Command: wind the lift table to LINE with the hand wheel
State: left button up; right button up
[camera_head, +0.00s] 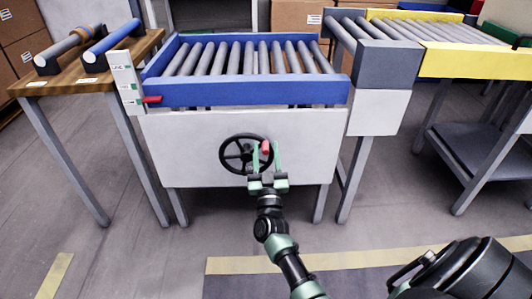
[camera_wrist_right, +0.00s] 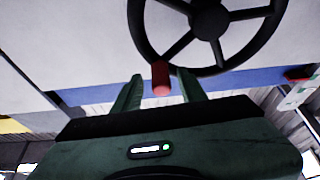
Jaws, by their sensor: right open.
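The lift table (camera_head: 245,93) has a blue frame with grey rollers, above a white front panel. The black spoked hand wheel (camera_head: 231,145) is on that panel, with a red knob (camera_head: 265,147) at its upper right in the head view. My right gripper (camera_head: 266,153) is open, its fingers on either side of the knob. The wrist view also shows the knob (camera_wrist_right: 161,80) between the fingers, with a gap visible on each side. A white scale post (camera_head: 124,78) stands at the table's left. The red pointer (camera_head: 152,100) is at its lowest mark, below LINE. My left gripper is out of view.
A wooden bench (camera_head: 95,72) with two rods on stands is at the left. A grey roller section (camera_head: 372,55) and a yellow-sided conveyor (camera_head: 470,64) are at the right. The floor in front of the panel is clear, with yellow stripes.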

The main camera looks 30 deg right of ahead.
grip_shut()
jog(key=shift+d, duration=0.1)
dwell(1.3)
